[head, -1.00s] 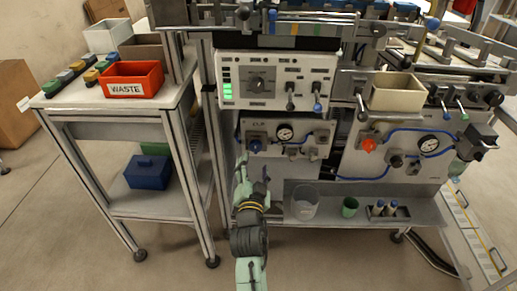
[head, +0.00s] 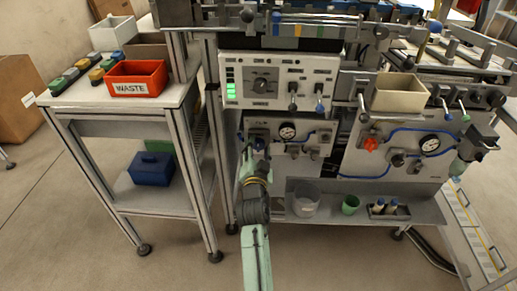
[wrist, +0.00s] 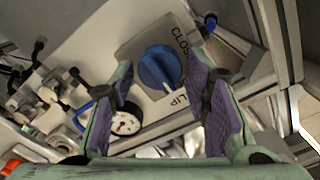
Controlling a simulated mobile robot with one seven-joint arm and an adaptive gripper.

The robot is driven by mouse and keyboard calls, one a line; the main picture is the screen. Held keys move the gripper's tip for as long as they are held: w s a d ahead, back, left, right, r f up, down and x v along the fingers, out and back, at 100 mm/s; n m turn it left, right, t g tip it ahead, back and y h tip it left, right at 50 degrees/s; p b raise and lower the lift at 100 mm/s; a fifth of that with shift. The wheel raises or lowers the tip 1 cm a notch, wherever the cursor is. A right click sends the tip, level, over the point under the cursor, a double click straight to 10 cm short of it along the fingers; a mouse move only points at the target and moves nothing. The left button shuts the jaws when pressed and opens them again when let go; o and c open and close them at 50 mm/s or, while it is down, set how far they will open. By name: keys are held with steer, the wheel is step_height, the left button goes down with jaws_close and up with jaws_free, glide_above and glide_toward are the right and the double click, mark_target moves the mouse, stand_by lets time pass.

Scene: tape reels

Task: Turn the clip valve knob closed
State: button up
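The blue clip valve knob (wrist: 159,67) sits on a grey plate on the white panel, with a white pointer mark toward the picture's lower right. Printed letters "CLO" show at its upper right, and more partly hidden letters below. My gripper (wrist: 163,73) is open, its purple-padded fingers on either side of the knob in the wrist view. I cannot tell whether the pads touch it. In the head view my gripper (head: 253,150) is in front of the panel's left part and mostly hides the knob.
A pressure gauge (head: 287,131) is right of the knob; it also shows in the wrist view (wrist: 125,122). A red knob (head: 371,144) is farther right. A shelf below holds a clear beaker (head: 306,200) and green cup (head: 350,205). A red WASTE bin (head: 137,78) stands on the left cart.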

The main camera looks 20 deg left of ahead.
steer(key=c, duration=0.8)
steer(key=shift+n, duration=0.3)
steer(key=n, duration=0.3)
steer(key=shift+n, duration=0.3)
steer(key=n+p, duration=0.1)
steer(key=n, duration=0.3)
steer(key=shift+r, duration=0.1)
steer(key=n+p, duration=0.2)
steer(key=n, duration=0.3)
steer(key=shift+a, duration=0.1)
steer(key=n+p, duration=0.2)
steer(key=n, duration=0.2)
steer(key=shift+n, duration=0.3)
steer(key=shift+a, duration=0.1)
